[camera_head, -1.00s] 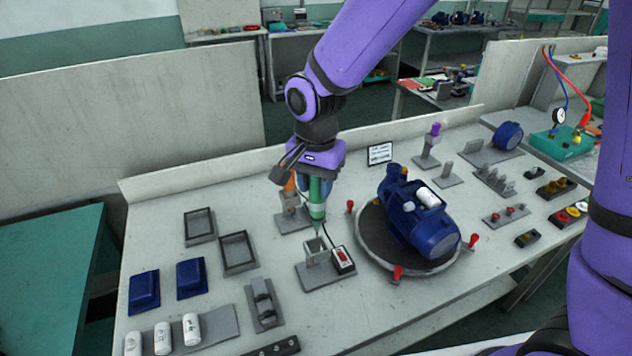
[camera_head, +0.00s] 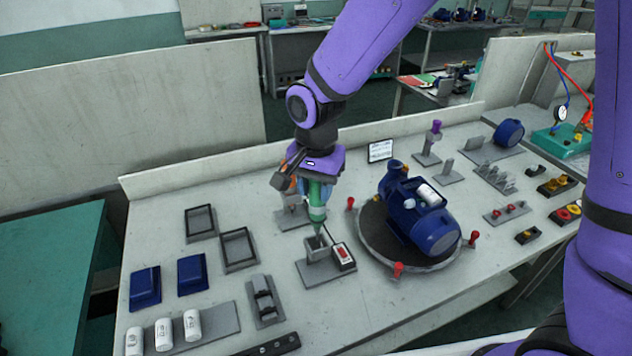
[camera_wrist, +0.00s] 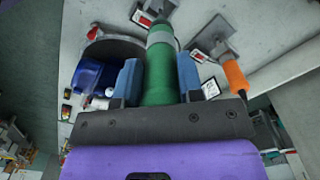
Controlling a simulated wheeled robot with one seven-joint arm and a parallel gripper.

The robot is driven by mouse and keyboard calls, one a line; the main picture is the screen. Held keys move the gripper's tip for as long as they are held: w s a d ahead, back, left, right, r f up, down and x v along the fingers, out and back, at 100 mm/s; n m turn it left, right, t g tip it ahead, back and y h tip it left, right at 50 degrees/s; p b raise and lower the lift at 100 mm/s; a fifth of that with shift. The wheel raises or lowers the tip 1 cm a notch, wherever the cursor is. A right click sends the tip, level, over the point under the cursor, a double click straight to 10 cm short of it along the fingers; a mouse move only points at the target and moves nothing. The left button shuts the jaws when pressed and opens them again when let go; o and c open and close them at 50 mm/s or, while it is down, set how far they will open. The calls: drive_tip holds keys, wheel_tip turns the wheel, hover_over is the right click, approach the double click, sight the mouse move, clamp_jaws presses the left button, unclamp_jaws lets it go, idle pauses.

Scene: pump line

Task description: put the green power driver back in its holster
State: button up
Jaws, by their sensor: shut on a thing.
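The green power driver (camera_head: 317,199) hangs roughly upright, nose down, in my gripper (camera_head: 315,187). In the wrist view the two blue fingers of my gripper (camera_wrist: 153,82) are shut on the green body of the driver (camera_wrist: 159,70). The grey holster (camera_head: 317,249) stands on a flat plate beside a box with a red switch (camera_head: 343,257). The driver's tip is at the holster's top opening. I cannot tell how far the tip is inside. In the wrist view the driver's body hides most of the holster.
An orange-handled tool (camera_wrist: 235,76) stands in another holder just behind my gripper. The blue pump (camera_head: 418,213) sits on a round turntable (camera_head: 372,246) with red knobs to the right. Empty grey trays (camera_head: 239,251) and blue covers (camera_head: 191,275) lie to the left.

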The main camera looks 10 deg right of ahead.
sight(316, 204)
drive_tip(key=shift+f, duration=5.2)
drive_tip(key=o, duration=1.1)
drive_tip(key=shift+f, duration=0.1)
drive_tip(key=shift+c, duration=0.2)
drive_tip(key=shift+r, duration=3.05)
